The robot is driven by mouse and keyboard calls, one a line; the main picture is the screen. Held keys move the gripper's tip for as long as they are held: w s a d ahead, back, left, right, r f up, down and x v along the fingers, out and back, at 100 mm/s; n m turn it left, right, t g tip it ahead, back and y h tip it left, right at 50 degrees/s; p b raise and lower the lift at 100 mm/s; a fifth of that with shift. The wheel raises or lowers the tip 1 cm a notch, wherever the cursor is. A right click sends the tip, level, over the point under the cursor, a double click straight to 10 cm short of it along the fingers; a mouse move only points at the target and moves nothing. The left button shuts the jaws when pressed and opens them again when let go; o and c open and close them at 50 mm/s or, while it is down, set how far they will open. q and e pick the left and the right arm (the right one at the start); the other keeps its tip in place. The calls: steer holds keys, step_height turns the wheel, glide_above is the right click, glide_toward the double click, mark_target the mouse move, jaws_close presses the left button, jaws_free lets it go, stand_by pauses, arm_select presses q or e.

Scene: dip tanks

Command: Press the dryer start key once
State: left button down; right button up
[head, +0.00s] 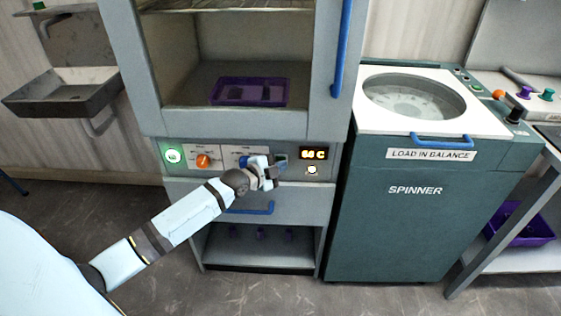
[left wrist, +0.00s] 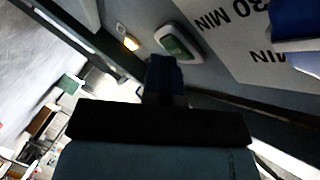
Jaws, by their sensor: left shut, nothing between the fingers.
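The dryer cabinet (head: 160,110) stands in the middle of the head view, with a control panel below its glass door. In the left wrist view, a green key (left wrist: 180,42) in a pale rounded frame sits on this panel; its lettering cannot be read. In the head view, the key (head: 281,157) is partly hidden by my left gripper (head: 272,172). That gripper is shut and empty, its fingertips (left wrist: 165,62) close to the key's lower edge. I cannot tell whether they touch it. My right gripper is in neither view.
A blue drawer handle (head: 250,209) is below. The spinner (head: 415,230) stands close at right.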

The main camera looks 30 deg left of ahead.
arm_select(q)
steer(key=shift+s+d+p, duration=0.4)
steer(key=shift+s+p, duration=0.2)
steer(key=shift+s, duration=0.05)
